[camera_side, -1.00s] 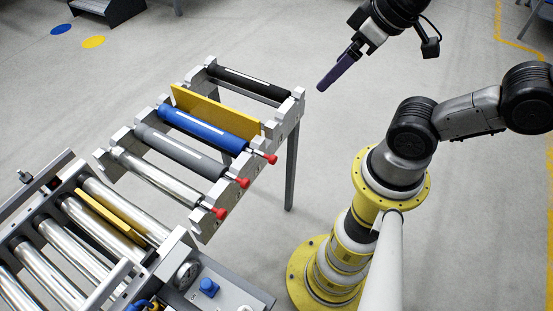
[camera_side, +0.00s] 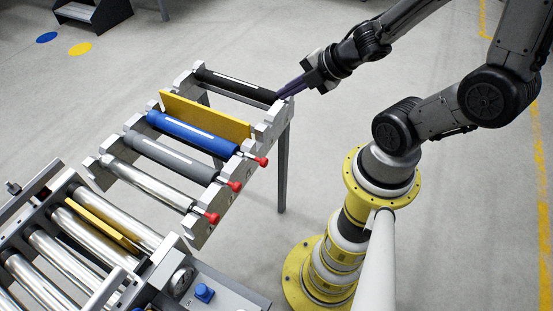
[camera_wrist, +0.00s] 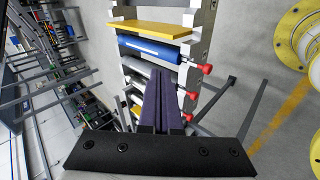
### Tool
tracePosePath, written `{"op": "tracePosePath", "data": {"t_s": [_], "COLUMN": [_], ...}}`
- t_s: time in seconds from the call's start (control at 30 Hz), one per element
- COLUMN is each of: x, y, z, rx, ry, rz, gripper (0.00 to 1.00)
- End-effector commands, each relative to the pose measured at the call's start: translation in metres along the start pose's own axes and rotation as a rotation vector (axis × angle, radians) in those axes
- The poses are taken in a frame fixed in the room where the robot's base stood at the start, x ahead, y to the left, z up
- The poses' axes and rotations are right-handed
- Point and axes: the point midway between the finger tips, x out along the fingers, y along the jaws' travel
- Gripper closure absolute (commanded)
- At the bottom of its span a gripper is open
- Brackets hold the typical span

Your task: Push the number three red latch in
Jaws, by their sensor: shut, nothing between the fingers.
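Three red latches stick out of the right side rail of a small roller rack. One is at the blue roller's end (camera_side: 262,161), one at the grey roller's end (camera_side: 235,186), and one at the silver roller's end (camera_side: 211,218). I see no readable numbers on them.
The rack holds a black roller (camera_side: 232,85), a yellow plate (camera_side: 204,114), the blue roller (camera_side: 190,131), grey roller (camera_side: 168,156) and silver roller (camera_side: 147,184). A conveyor (camera_side: 28,280) with a control box (camera_side: 222,283) stands at the lower left.

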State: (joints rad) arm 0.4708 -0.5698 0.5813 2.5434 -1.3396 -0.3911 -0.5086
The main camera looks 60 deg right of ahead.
Motion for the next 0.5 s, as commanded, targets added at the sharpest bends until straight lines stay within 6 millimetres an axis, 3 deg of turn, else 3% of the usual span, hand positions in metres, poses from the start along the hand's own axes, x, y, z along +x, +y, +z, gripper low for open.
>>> {"op": "tracePosePath", "data": {"t_s": [0.03, 0.1, 0.2, 0.33, 0.5], "x": [0.008, 0.011, 0.01, 0.009, 0.009], "y": [-0.032, -0.07, -0.11, -0.136, -0.138], "z": [-0.004, -0.016, -0.029, -0.028, -0.021], "rx": [-0.009, -0.009, 0.053, 0.168, 0.224], "ry": [0.061, 0.158, 0.243, 0.246, 0.219], "rz": [-0.073, -0.15, -0.229, -0.277, -0.271], "gripper": [1.0, 1.0, 1.0, 1.0, 1.0]}}
